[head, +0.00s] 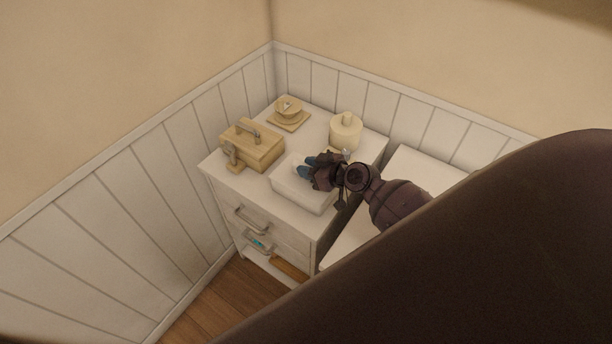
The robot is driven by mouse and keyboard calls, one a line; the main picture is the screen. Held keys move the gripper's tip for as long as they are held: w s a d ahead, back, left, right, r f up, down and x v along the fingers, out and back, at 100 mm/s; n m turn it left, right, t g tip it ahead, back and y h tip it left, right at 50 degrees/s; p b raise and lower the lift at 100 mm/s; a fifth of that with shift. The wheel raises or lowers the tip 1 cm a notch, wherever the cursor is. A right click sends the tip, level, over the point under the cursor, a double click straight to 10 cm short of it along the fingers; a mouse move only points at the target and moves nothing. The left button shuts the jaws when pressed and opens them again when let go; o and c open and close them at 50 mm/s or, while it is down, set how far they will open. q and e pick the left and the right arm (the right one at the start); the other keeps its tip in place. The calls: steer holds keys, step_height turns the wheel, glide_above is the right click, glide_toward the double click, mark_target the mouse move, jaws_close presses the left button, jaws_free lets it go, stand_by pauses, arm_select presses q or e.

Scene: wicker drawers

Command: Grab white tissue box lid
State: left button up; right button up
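A white tissue box (302,193) with a white lid on top (287,177) sits on the front right part of the white drawer cabinet's top. My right gripper (304,168), with blue fingertips, reaches in from the right and is over the box's top. The fingers cover part of the lid and the middle of the box top. I cannot tell from this view whether the fingers touch the lid or are closed on it. My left gripper is not in view.
On the cabinet top (318,119) stand a wooden box with a handle (254,152), a round wooden item on a square base (288,110) and a cream lidded jar (346,132). Walls close in behind and left. Another white surface (424,170) lies right. A dark shape blocks the lower right.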

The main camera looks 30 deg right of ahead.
steer(key=c, duration=0.4)
steer(key=shift+o, duration=0.2)
steer(key=shift+r, duration=0.15)
